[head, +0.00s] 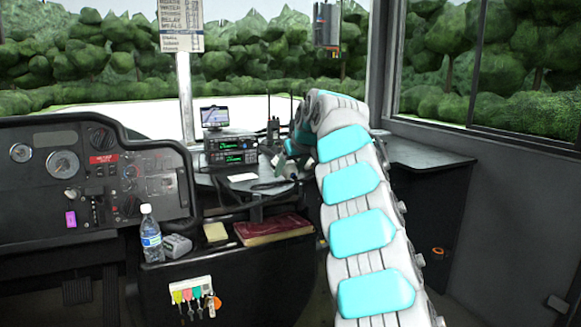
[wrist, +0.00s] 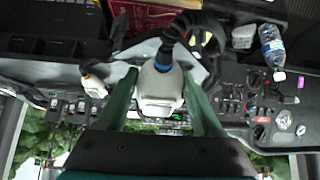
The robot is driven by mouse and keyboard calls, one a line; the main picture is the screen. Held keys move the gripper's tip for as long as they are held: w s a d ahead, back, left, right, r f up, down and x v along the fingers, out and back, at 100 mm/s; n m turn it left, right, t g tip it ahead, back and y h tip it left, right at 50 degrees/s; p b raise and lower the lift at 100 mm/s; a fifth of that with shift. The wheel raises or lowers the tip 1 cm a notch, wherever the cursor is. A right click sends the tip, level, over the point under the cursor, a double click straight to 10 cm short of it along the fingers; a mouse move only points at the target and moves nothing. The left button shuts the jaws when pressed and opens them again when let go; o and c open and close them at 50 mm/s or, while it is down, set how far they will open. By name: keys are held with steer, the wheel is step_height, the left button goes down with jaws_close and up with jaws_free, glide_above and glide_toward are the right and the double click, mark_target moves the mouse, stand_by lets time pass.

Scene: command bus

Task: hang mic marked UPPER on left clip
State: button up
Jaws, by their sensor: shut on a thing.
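My gripper (wrist: 161,78) is shut on a pale grey hand mic (wrist: 160,90) with a blue band at its cord end. The mic sits between the green fingers, and its dark coiled cord (wrist: 184,24) runs away from it. A second pale mic (wrist: 94,86) with a yellowish band is to the left in the wrist view, apart from my gripper. In the head view, two stacked radios (head: 231,150) with green displays stand on the dash, left of my gripper (head: 289,150). I cannot read any mic marking. I cannot make out the clips.
My arm covers much of the right dash in the head view. A small screen (head: 214,117) sits on the radios, and handheld radios (head: 273,130) stand behind. A water bottle (head: 151,234), a dark red book (head: 273,229) and a key rack (head: 192,291) are lower left.

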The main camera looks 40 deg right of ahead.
steer(key=shift+a+f, duration=0.55)
steer(key=shift+a, duration=0.2)
steer(key=s+a+f+n, duration=0.1)
steer(key=a+f, duration=1.3)
steer(key=a, duration=0.3)
steer(key=s+a+f+n+y, duration=0.1)
steer(key=a+f, duration=1.3)
steer(key=a, duration=0.4)
steer(key=shift+a, duration=0.25)
steer(key=shift+s+f, duration=0.1)
